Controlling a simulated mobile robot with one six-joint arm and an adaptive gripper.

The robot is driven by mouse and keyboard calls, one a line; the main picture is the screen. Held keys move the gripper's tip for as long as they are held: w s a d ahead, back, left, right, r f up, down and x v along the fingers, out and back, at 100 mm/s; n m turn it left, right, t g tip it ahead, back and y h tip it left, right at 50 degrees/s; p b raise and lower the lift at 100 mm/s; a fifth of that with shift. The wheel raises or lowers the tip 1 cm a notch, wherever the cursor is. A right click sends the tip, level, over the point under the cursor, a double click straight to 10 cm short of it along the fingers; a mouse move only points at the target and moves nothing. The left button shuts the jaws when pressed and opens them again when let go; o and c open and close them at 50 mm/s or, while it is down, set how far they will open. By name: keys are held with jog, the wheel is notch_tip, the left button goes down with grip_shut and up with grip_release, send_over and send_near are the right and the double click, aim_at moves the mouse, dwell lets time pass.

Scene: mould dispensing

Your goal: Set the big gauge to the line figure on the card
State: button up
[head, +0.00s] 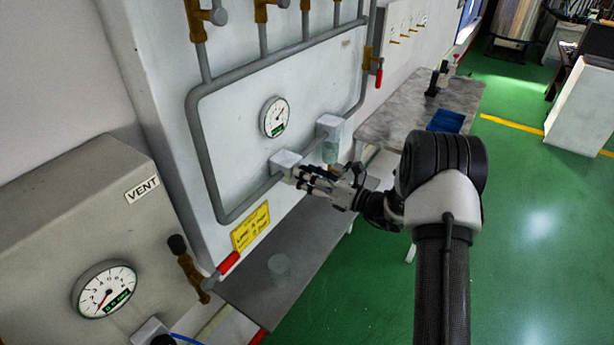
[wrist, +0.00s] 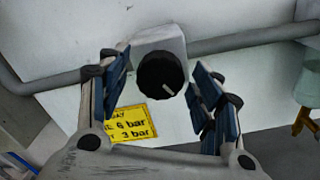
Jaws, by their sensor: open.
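A yellow card (head: 250,228) is on the wall panel; in the wrist view the card (wrist: 137,121) shows "6 bar" above "3 bar", its left part hidden by my finger. A round white gauge (head: 274,117) with a green display sits on the panel; its reading is too small to tell. A larger-looking gauge (head: 104,289) is on the box marked VENT. A black round knob (wrist: 161,74) with a white mark sits on a pale block on the pipe. My gripper (head: 302,177) is open in front of that block. In the wrist view its fingers (wrist: 161,66) stand either side of the knob, apart from it.
Grey pipes (head: 205,150) frame the panel. A red-handled valve (head: 228,262) juts out at lower left. A grey shelf (head: 300,250) with a clear cup lies below. A second pale block (head: 329,125) is right of the knob.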

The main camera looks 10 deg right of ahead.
jog(key=v, duration=1.1)
jog(key=shift+s+d, duration=0.2)
jog(key=shift+d, duration=0.05)
jog(key=shift+r, duration=0.1)
jog(key=s+a+r+n+g+h+b, duration=0.1)
jog(key=s+a+r+n+g+b, duration=0.15)
jog(key=s+a+n+g, duration=0.5)
jog(key=s+a+r+n+g+h+b, duration=0.15)
jog(key=s+a+r+n+g, duration=0.25)
jog(key=s+a+n, duration=0.6)
jog(key=s+d+f+n+t+h+b, duration=0.1)
jog(key=s+d+n+h+b, duration=0.1)
jog(key=s+d+n+h, duration=0.2)
jog(key=s+d+f+n+t+h+b, duration=0.1)
jog(key=s+d+n+h, duration=0.4)
jog(key=s+n, duration=0.5)
jog(key=shift+s+d+n+t+h+b, duration=0.15)
jog(key=shift+s+n+t+h+b, duration=0.2)
jog(key=shift+s+t+h+b, duration=0.55)
